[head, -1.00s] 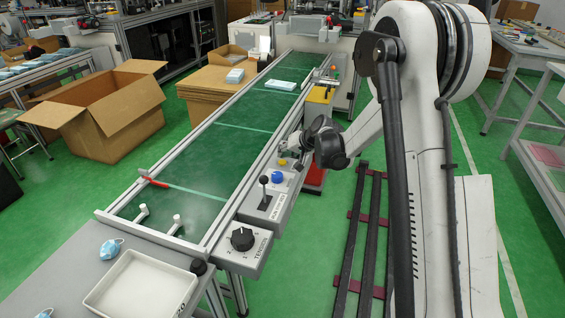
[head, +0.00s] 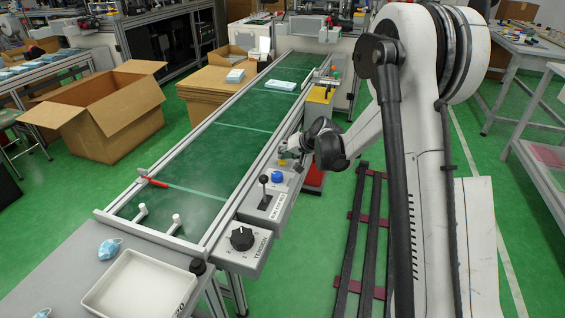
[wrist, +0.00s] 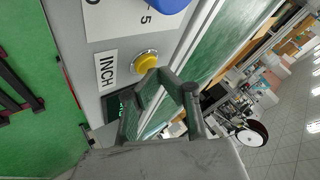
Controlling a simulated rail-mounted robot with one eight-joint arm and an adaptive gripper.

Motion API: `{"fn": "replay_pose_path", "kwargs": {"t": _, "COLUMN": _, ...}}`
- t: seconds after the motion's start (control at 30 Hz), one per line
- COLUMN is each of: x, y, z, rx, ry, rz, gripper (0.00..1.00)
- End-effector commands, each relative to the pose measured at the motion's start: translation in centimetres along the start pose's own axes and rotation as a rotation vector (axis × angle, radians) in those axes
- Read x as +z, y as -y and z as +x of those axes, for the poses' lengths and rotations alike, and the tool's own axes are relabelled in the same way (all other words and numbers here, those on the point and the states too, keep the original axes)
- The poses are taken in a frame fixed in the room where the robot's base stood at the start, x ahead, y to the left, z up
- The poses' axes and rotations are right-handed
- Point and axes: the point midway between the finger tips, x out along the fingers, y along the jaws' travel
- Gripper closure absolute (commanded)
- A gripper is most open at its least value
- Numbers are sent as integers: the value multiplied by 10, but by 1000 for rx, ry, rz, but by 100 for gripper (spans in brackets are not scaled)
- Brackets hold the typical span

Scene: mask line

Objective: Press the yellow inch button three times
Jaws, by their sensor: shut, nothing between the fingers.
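The yellow inch button (wrist: 144,64) sits on a grey panel in the wrist view, with a white INCH label (wrist: 105,68) beside it. My gripper (wrist: 152,82) is shut and empty, and its fingertips overlap the button's lower right edge in that view. I cannot tell whether they touch it or whether it is pushed in. In the head view my gripper (head: 289,154) is low over the control box beside the conveyor and largely covers the button.
A blue button (head: 278,176) is close by on the same box. A black lever (head: 264,189) and a dial box (head: 243,240) lie nearer the camera. The green conveyor (head: 200,165) and its metal rail run just left of my gripper.

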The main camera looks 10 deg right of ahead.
Motion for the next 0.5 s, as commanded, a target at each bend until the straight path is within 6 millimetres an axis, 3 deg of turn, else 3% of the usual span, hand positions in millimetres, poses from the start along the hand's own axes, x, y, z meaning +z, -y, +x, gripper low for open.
{"fn": "replay_pose_path", "kwargs": {"t": 0.5, "x": 2, "y": -2, "z": 3, "rx": 0, "ry": 0, "rz": 0, "gripper": 100}}
